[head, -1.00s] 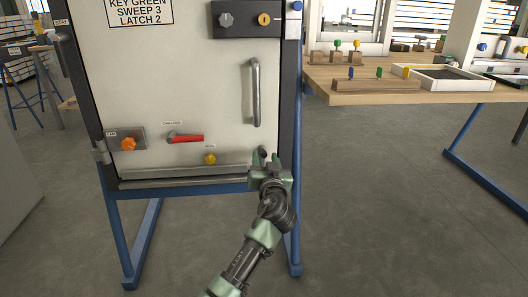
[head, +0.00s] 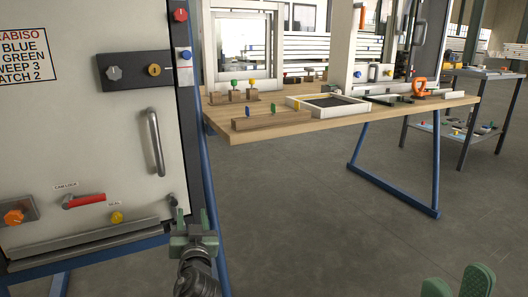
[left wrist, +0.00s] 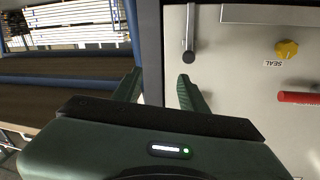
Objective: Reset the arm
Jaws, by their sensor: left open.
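My left gripper (head: 195,222) is open and empty, in front of the lower right corner of the white panel door (head: 95,140) in the head view. In the left wrist view its two green fingers (left wrist: 160,92) stand apart, with nothing seen between them but the panel's edge. Part of my right gripper (head: 458,284) shows at the bottom right edge of the head view. Two green finger tips stand apart there, and the rest is cut off. The door carries a vertical grey handle (head: 155,142), a red cam lock lever (head: 84,201) and a yellow seal knob (head: 117,217).
A wooden table (head: 300,125) with key racks (head: 270,117) and a framed dark tray (head: 340,106) stands to the right of the panel. An orange clamp (head: 420,87) lies farther along it. The grey floor (head: 330,230) in front of the table is clear.

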